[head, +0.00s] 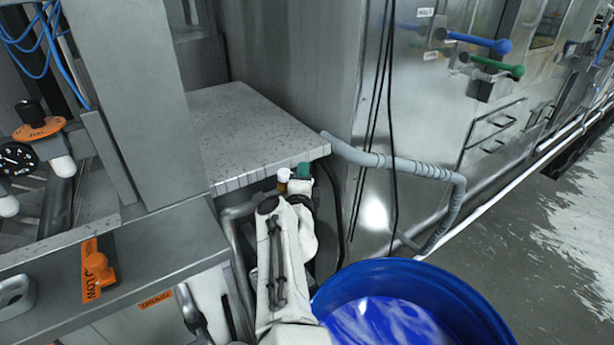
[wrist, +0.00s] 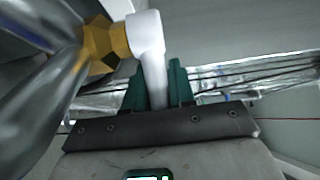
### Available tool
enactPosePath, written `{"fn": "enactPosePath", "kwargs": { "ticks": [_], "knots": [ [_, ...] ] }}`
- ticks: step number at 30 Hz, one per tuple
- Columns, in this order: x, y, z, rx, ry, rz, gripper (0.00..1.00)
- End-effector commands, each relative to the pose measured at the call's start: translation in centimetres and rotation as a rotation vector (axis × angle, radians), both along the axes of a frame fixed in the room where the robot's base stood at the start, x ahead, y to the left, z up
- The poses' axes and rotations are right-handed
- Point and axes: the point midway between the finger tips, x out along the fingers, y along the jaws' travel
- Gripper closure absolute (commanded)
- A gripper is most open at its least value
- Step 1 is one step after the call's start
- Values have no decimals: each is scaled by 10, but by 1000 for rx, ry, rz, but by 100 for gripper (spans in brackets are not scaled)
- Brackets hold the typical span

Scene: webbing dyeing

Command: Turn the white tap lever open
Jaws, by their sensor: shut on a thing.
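The white tap lever (wrist: 151,62) shows in the wrist view, joined to a brass hexagonal fitting (wrist: 105,46) at its left. My gripper (wrist: 154,84) has its green fingers on both sides of the lever's lower part and is shut on it. In the head view, my gripper (head: 300,171) is under the edge of the speckled counter, at the end of my white arm. The white lever (head: 283,175) shows only as a small piece beside the green fingers. Most of the tap is hidden by my arm there.
The speckled counter (head: 245,125) lies just above my gripper. A blue drum (head: 465,300) with blue liquid stands at the lower right of my arm. A grey hose (head: 405,165) and black cables hang to the right. An orange handle (head: 97,268) is at the left.

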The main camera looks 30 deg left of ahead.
Motion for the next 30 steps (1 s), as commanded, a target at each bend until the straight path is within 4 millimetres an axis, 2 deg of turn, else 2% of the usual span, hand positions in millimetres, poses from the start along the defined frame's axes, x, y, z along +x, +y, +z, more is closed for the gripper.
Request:
{"fn": "enactPosePath", "kwargs": {
  "ticks": [1, 5, 6, 12, 22, 30],
  "knots": [
    [-1, -1, -6, -3, 6, 0, 100],
    [-1, -1, -6, -4, 7, 0, 100],
    [-1, -1, -6, -5, 7, 0, 72],
    [-1, -1, -4, -3, 4, 1, 55],
    [-1, 0, 4, -1, 3, 1, 55],
    [-2, -1, 37, -2, 4, 0, 55]
  ]
}}
